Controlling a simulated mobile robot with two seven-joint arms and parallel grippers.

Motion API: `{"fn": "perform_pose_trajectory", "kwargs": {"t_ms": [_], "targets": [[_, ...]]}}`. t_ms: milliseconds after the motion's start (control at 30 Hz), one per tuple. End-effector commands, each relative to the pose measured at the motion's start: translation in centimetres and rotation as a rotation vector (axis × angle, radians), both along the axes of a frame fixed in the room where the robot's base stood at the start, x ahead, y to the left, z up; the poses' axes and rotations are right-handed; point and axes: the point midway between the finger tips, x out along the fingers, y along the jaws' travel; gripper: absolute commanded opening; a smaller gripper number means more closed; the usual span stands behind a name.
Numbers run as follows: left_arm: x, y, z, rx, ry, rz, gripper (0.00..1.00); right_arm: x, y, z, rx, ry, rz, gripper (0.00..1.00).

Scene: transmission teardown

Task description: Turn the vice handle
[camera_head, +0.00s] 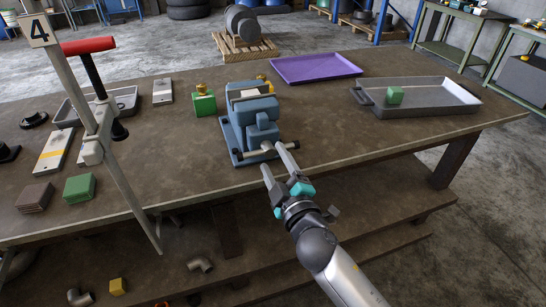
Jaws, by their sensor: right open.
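The blue vice (247,115) is fixed near the front edge of the brown workbench (340,135). Its handle (246,155), a thin metal bar with dark ends, lies nearly level across the vice's front. My right gripper (273,157) reaches in from the lower right with its two fingers apart. The fingertips are at the handle's middle and right part in the picture, and I cannot tell whether they touch it. A block with a pale top (250,93) sits at the vice's jaws. My left gripper is not in view.
A yellow-topped green block (204,101) stands left of the vice.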

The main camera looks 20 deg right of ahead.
Motion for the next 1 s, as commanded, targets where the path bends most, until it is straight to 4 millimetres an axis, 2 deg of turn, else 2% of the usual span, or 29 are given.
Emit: {"fn": "perform_pose_trajectory", "kwargs": {"t_ms": [200, 500, 1000], "targets": [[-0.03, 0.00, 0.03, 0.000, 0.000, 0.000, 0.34, 1.28, 0.02, 0.01, 0.000, 0.000, 0.000, 0.64], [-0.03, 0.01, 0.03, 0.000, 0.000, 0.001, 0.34, 1.39, 0.03, 0.00, 0.000, 0.000, 0.000, 0.64], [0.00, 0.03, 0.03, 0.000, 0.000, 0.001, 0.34, 1.37, 0.03, -0.01, 0.000, 0.001, -0.001, 0.09]]}}
